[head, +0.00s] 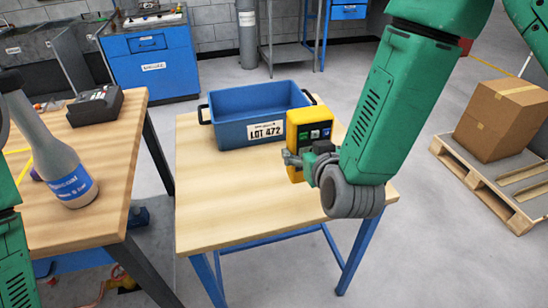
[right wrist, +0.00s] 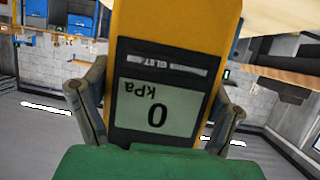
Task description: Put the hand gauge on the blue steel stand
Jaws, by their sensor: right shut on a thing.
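The hand gauge (head: 297,130) is a yellow block with a dark display face. In the right wrist view the gauge (right wrist: 170,35) fills the middle, its screen reading 0 kPa upside down. My right gripper (head: 308,161) is shut on the gauge, one finger at each side of it. The gauge is upright over the right part of a wood-topped stand with blue steel legs (head: 225,220), beside the blue bin; I cannot tell whether its lower end touches the top. My left gripper is out of view.
A blue bin (head: 232,128) labelled LOT 472 sits at the stand's back. A wooden bench (head: 110,200) at left holds a grey bottle (head: 50,150) and a dark device (head: 95,105). The stand's front is clear.

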